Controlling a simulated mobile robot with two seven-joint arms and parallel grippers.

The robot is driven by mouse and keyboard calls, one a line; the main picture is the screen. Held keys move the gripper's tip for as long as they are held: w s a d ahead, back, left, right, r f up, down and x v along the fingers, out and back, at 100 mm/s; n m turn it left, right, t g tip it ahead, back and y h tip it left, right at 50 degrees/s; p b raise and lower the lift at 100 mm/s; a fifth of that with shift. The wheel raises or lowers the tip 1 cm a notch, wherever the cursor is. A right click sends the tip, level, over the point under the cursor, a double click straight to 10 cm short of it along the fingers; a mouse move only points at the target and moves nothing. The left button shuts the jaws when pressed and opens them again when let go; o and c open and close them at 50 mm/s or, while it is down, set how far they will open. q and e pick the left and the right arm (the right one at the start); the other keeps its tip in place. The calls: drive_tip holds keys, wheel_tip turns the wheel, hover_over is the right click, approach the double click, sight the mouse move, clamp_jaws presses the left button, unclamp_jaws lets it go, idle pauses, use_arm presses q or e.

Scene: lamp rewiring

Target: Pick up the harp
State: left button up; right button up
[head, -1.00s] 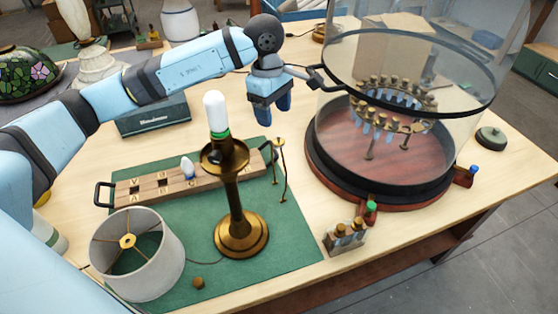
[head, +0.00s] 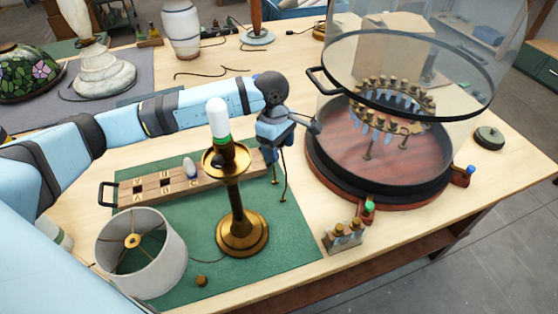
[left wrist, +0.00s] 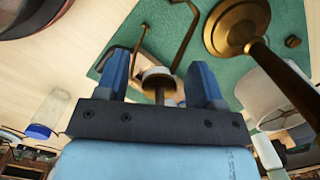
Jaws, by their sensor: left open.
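The harp (head: 281,180) is a thin brass wire frame at the right end of the green mat (head: 295,240), beside the brass lamp base (head: 241,232). My left gripper (head: 273,150) is open just above it and hides its upper part. In the left wrist view, bent brass rods of the harp (left wrist: 186,38) show beyond and between the two blue fingers (left wrist: 160,62). A pale round piece on a stem also shows between the fingers; I cannot tell what it is. My right gripper is not in view.
The lamp base with its white-topped stem stands close to my left gripper. A wooden tray (head: 150,191) lies behind it and a lampshade (head: 140,254) at left. A glass-covered round stand (head: 375,190) is close on the right, with a small bottle holder (head: 343,238) in front.

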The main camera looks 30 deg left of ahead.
use_arm(q)
clamp_jaws()
drive_tip(key=shift+r, duration=0.1)
